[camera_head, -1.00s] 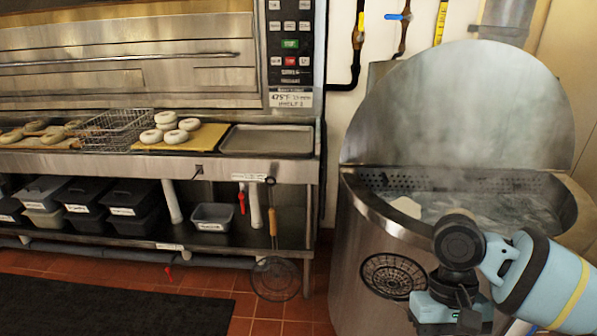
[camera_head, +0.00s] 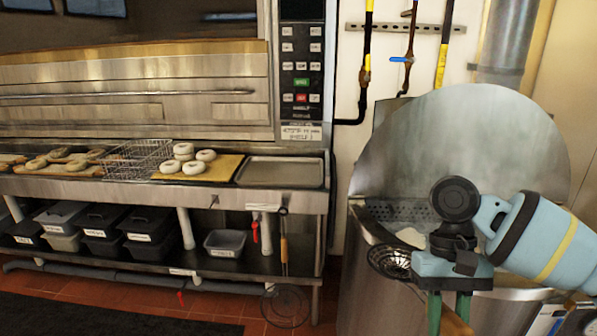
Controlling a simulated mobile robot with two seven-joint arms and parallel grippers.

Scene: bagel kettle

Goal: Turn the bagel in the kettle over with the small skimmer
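The steel kettle (camera_head: 385,300) stands at the right with its round lid (camera_head: 470,140) raised. A pale bagel (camera_head: 411,236) shows in part inside the kettle, mostly hidden by my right arm and the rim. My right gripper (camera_head: 449,315) points down in front of the kettle. Its fingers are around the wooden handle of the small skimmer (camera_head: 390,262). The skimmer's dark mesh head is to the left of the gripper, at the kettle's front rim; whether it touches the rim cannot be told. My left gripper is out of view.
A larger skimmer (camera_head: 284,250) hangs from the counter's front at the left of the kettle. The counter holds several bagels on a board (camera_head: 225,168), a wire basket (camera_head: 135,163) and an empty tray (camera_head: 280,172). Bins fill the shelf below.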

